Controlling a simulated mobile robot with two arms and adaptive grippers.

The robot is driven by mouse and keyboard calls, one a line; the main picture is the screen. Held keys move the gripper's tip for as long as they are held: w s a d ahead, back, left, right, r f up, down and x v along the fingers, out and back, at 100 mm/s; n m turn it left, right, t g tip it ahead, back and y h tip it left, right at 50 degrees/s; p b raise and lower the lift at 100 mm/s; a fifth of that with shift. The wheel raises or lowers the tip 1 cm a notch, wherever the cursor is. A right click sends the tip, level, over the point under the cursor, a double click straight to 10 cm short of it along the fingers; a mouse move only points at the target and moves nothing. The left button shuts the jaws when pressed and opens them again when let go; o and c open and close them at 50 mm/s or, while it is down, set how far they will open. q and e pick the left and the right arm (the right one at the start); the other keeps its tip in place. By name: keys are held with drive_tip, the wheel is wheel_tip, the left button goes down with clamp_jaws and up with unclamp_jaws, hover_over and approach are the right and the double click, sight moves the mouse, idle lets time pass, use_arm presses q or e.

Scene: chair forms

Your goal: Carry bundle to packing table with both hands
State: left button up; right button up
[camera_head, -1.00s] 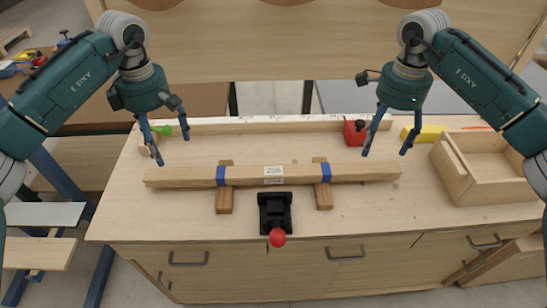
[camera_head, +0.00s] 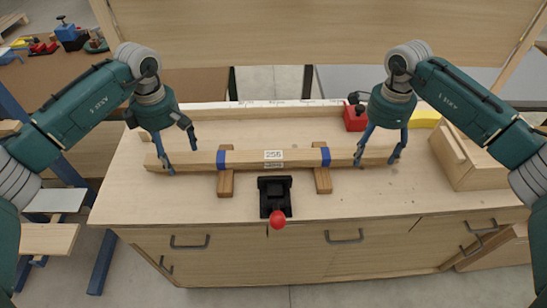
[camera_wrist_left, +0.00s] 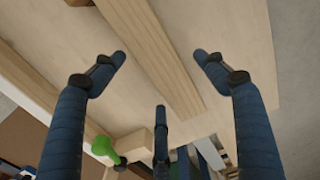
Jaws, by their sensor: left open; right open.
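The bundle (camera_head: 250,159) is a long wooden bar with two blue bands and a white label. It lies across two short wooden blocks on a workbench. My left gripper (camera_head: 183,162) is open above the bundle's left end, its fingers on either side of it. In the left wrist view the bundle (camera_wrist_left: 160,55) runs between the spread fingers of my left gripper (camera_wrist_left: 165,62). My right gripper (camera_head: 376,160) is open around the bundle's right end. I cannot tell whether any finger touches the wood. I cannot make out which surface is the packing table.
A black clamp with a red knob (camera_head: 277,219) stands in front of the bundle. A red box (camera_head: 355,118), a yellow block (camera_head: 425,118) and a wooden box (camera_head: 470,160) are at the right. A long rail (camera_head: 260,108) lines the bench's back edge.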

use_arm(q)
drive_tip(key=shift+f, duration=0.75)
use_arm(e)
drive_tip(key=shift+f, duration=0.7)
use_arm(q)
drive_tip(key=shift+c, duration=0.5)
use_arm(e)
drive_tip(key=shift+c, duration=0.5)
use_arm(q)
clamp_jaws()
use_arm(e)
clamp_jaws()
use_arm(q)
drive_tip(key=shift+r, duration=0.1)
use_arm(e)
drive_tip(key=shift+r, duration=0.1)
